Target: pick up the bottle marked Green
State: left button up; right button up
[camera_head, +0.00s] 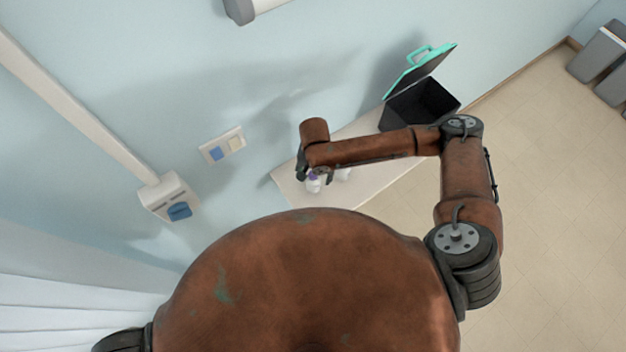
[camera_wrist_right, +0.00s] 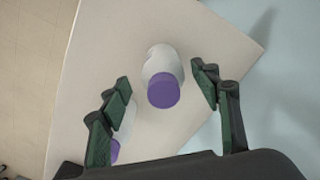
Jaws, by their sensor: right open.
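In the right wrist view a white bottle with a purple cap (camera_wrist_right: 163,91) stands on the pale table, between and just beyond the fingertips of my right gripper (camera_wrist_right: 161,82). A second white bottle with a purple cap (camera_wrist_right: 115,148) is partly hidden behind the left finger. No label can be read on either bottle. My right gripper is open with nothing in it. In the head view the right gripper (camera_head: 316,176) is over the table's left end, beside a small bottle (camera_head: 313,184) with a purple top. My left gripper is not in view.
The pale table (camera_head: 375,177) stands along the light blue wall. A black bin with a raised green-edged lid (camera_head: 422,101) is at its far right end. Wall sockets (camera_head: 222,146) are to the left. The table's front part looks clear.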

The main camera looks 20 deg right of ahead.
aim_at(313, 182)
jog(key=shift+a+f+p, duration=0.15)
jog(key=shift+f+p, duration=0.2)
jog(key=shift+f, duration=1.85)
jog(key=c, duration=1.3)
jog(key=shift+c, duration=0.2)
jog(key=shift+r, duration=0.1)
